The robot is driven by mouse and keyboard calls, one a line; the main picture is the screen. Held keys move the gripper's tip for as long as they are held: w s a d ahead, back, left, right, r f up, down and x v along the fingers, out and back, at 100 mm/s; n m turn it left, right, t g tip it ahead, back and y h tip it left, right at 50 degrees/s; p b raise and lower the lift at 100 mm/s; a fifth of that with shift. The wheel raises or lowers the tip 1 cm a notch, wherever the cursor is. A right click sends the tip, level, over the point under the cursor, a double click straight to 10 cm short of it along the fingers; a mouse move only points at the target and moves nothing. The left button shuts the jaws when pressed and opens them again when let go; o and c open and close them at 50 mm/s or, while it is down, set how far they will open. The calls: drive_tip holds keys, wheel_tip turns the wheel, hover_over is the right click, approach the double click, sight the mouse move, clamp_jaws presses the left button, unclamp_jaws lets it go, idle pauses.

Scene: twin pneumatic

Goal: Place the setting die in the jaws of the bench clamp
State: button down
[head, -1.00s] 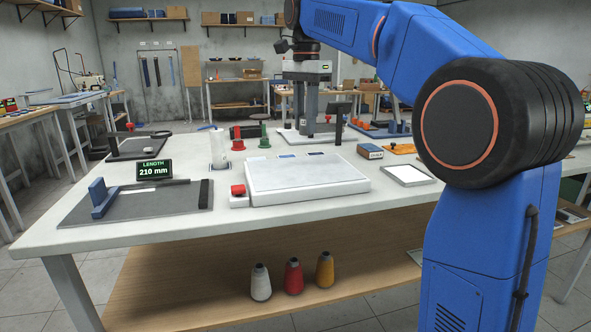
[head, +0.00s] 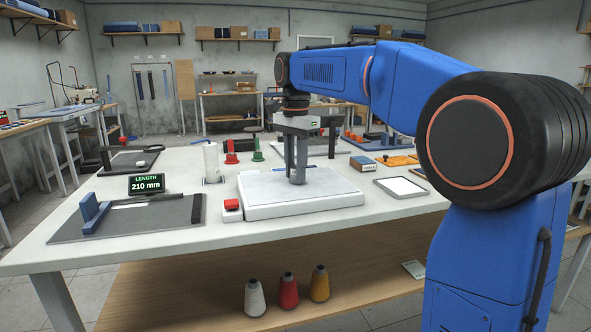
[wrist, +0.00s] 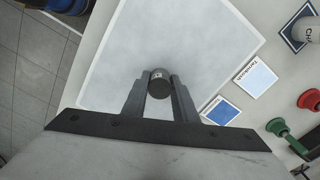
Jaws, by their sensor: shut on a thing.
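My gripper (head: 297,180) hangs pointing down over the white slab (head: 262,207) in the middle of the table. In the wrist view my gripper (wrist: 159,90) is shut on a short dark grey cylinder, which looks like the setting die (wrist: 159,82). The die sits between the fingertips with its round end showing, above the pale slab. In the head view the die is small and hard to tell from the fingers. I cannot tell for sure which fixture is the bench clamp. A dark plate with a black arm (head: 132,160) stands at the back left.
A red button (head: 232,205) adjoins the slab's left end. The length gauge (head: 130,222) and its display (head: 147,184) are at left. A white tray (head: 400,188) and a small box (head: 362,163) are at right.

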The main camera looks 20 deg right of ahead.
drive_tip(key=c, duration=1.4)
unclamp_jaws()
drive_tip(key=shift+f, duration=0.1)
drive_tip(key=shift+c, duration=0.2)
wheel_tip(320, 180, up, 12)
drive_tip(key=shift+s, duration=0.1)
